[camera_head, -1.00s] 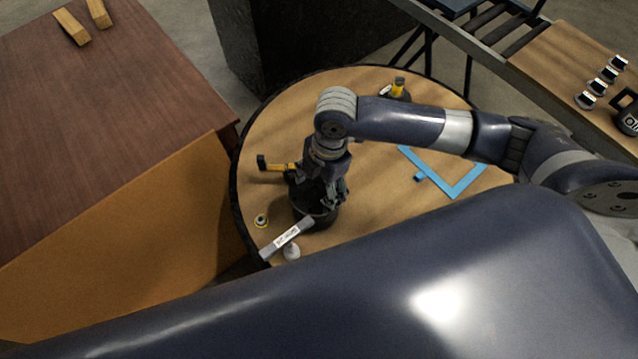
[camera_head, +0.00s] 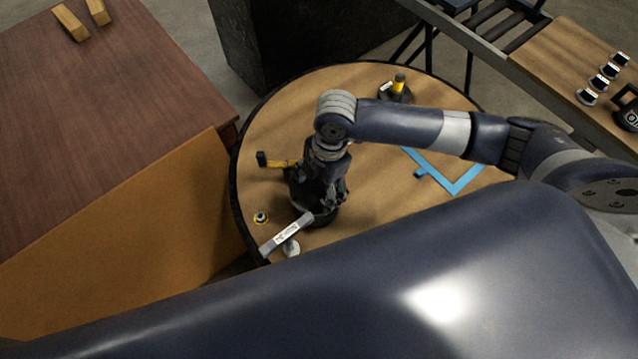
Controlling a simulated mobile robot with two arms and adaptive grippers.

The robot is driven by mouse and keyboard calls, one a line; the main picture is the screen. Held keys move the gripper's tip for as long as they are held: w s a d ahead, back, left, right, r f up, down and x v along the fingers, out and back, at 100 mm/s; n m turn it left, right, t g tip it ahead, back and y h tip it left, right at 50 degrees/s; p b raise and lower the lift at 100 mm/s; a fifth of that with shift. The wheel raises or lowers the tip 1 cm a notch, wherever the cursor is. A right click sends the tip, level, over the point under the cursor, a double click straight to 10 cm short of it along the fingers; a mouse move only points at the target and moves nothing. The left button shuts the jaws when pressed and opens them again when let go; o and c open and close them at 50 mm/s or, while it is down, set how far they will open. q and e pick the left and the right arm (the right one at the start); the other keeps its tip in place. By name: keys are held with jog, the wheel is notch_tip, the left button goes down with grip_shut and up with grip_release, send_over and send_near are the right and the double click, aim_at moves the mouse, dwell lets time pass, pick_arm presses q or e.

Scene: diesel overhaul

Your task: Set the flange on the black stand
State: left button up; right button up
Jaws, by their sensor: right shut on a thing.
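My right gripper (camera_head: 322,190) points down over the left part of the round table and is shut on a part I take for the flange. Its own fingers and wrist hide most of that part. A dark round form with a paler rim (camera_head: 324,216) shows just below the fingers. I cannot tell whether this form is the flange or the black stand under it, nor whether the two touch. My left gripper is not in view.
A black piece with a yellow post (camera_head: 398,86) stands at the back.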

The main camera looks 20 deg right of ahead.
jog(key=shift+f, duration=0.35)
dwell(0.6)
jog(key=o, duration=1.1)
jog(key=shift+o, duration=0.2)
jog(key=shift+o, duration=0.8)
notch_tip(320, 180, up, 9)
jog(key=p, duration=0.9)
jog(key=shift+p, duration=0.4)
